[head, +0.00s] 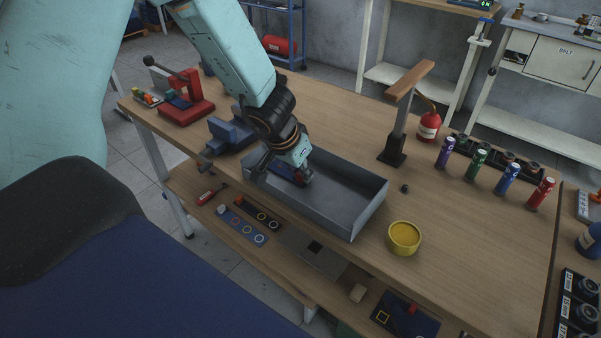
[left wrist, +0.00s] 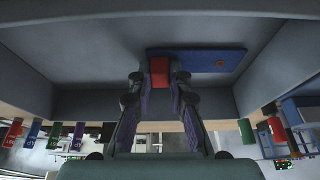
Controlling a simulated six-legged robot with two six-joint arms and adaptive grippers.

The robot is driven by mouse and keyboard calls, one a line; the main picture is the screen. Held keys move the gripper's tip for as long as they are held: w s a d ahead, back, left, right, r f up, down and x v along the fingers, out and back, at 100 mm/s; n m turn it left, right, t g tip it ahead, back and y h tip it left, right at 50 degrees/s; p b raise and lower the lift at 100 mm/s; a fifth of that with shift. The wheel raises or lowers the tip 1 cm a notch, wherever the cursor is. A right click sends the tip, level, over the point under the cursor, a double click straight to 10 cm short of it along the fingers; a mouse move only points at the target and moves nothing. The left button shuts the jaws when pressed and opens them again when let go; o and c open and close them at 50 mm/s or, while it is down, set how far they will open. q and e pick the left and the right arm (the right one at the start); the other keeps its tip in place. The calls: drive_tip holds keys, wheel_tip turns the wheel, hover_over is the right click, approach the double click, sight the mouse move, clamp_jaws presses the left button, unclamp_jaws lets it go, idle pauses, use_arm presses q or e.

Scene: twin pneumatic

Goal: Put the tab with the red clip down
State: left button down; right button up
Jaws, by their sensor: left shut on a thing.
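My left gripper (head: 301,177) reaches down into the grey open tray (head: 318,210) on the wooden table, near the tray's left end. In the left wrist view its two fingers (left wrist: 159,78) are shut on the red clip (left wrist: 159,70). The flat blue tab (left wrist: 205,61) extends to the right from the clip, close to the tray's floor. I cannot tell whether it touches the floor. In the head view the dark blue tab (head: 284,171) is partly hidden by the gripper. My right gripper is not in view.
A yellow round tub (head: 404,237) stands right of the tray. A wooden-topped post (head: 397,140) stands behind it. A blue vise (head: 232,134) is left of the tray, and several coloured cans (head: 476,164) stand at right. The tray's right half looks empty.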

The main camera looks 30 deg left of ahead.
use_arm(q)
drive_tip(key=shift+s+a+f, duration=0.1)
drive_tip(key=shift+f, duration=0.05)
drive_tip(key=c, duration=1.5)
unclamp_jaws()
drive_tip(key=shift+a+f, duration=0.1)
drive_tip(key=shift+c, duration=0.2)
drive_tip(key=shift+o, duration=1.4)
drive_tip(key=shift+r, duration=0.45)
drive_tip(key=p+v, duration=0.9)
drive_tip(key=v, duration=0.2)
drive_tip(key=shift+r, duration=0.3)
